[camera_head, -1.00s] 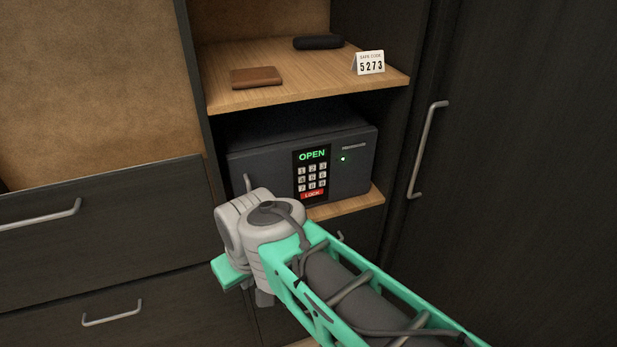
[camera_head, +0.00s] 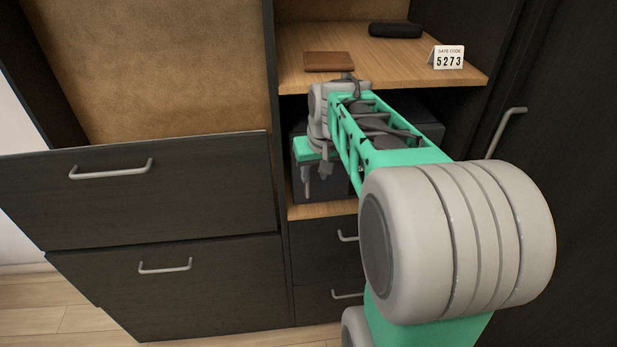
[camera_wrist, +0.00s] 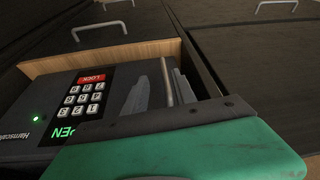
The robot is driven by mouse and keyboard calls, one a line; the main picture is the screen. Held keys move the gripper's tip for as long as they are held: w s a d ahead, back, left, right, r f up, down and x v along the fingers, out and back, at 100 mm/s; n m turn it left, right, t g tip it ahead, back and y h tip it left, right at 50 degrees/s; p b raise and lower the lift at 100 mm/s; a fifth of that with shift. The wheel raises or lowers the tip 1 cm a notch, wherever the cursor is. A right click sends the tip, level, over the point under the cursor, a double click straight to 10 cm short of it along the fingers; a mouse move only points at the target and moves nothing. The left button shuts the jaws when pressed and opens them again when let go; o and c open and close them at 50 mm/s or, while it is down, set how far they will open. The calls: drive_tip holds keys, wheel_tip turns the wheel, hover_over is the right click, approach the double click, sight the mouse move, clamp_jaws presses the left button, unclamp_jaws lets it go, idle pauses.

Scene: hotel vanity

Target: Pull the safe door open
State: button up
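The dark safe sits on the lower shelf of the cabinet. In the head view my arm covers most of its front, and part of its front (camera_head: 335,188) shows below my wrist. In the wrist view the safe (camera_wrist: 40,95) is upside down, with its keypad (camera_wrist: 87,95), green OPEN display and red LOCK key. The safe's silver bar handle (camera_wrist: 167,82) shows right of the keypad. My gripper (camera_wrist: 161,84) is open, with one finger on each side of the handle. I cannot tell whether either finger touches it. The door looks closed.
The upper shelf (camera_head: 300,85) holds a brown wallet (camera_head: 329,62), a black case (camera_head: 395,30) and a 5273 code card (camera_head: 448,57). Drawers with bar handles (camera_head: 110,170) stand left and below. A tall dark door with a handle (camera_head: 507,130) is at right.

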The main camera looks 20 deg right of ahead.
sight(307, 194)
drive_tip(key=shift+n+t, duration=0.3)
drive_tip(key=shift+n, duration=0.1)
drive_tip(key=x, duration=0.2)
drive_tip(key=w+p+x, duration=0.1)
drive_tip(key=x, duration=0.3)
drive_tip(key=shift+w+a, duration=0.2)
drive_tip(key=shift+w, duration=0.15)
drive_tip(key=shift+c, duration=0.2)
clamp_jaws()
idle(0.6)
